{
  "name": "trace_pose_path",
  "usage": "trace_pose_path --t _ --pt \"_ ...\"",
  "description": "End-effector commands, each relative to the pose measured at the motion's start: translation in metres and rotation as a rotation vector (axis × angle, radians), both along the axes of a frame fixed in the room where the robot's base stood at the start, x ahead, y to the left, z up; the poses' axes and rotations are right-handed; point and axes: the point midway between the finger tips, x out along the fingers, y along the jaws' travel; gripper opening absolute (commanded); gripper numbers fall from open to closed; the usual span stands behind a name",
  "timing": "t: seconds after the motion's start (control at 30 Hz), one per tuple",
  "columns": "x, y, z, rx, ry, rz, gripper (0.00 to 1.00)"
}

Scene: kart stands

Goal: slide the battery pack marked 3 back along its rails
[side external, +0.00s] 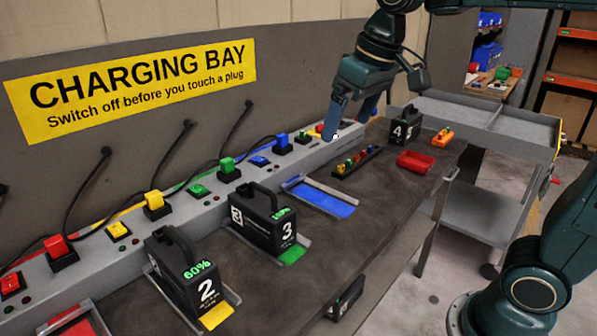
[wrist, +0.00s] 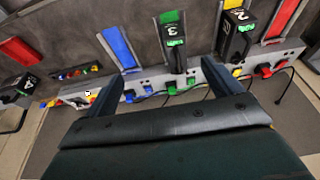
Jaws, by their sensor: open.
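The battery pack marked 3 (side external: 262,222) is black with a top handle and a green display. It stands upright between its rails on a green-ended bay (side external: 292,254), in front of the charging strip. The wrist view shows this pack (wrist: 173,38) ahead, between the finger lines but well beyond the fingertips. A green plug (side external: 228,168) sits on the strip behind it. My gripper (side external: 352,122) is open and empty over the strip's far end, well apart from pack 3. Its two fingers (wrist: 163,75) also show in the wrist view.
Pack 2 (side external: 182,272) stands on the yellow bay beside pack 3. The blue bay (side external: 325,200) is empty. Pack 4 (side external: 403,126), a red tray (side external: 416,161) and a rack of small coloured parts (side external: 357,162) occupy the far bench. Cables hang behind the strip (side external: 175,214).

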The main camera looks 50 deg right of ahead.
Motion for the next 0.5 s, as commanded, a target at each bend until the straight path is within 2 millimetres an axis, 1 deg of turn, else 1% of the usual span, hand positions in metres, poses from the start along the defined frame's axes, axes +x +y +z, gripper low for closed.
trace_pose_path --t 0.03,0.27,0.5 --pt "0.013 0.001 0.0 0.0 0.016 0.0 0.91" --pt "0.067 0.007 -0.002 0.001 0.072 0.002 0.91" --pt "0.12 0.014 -0.015 0.0 0.13 0.002 0.91"
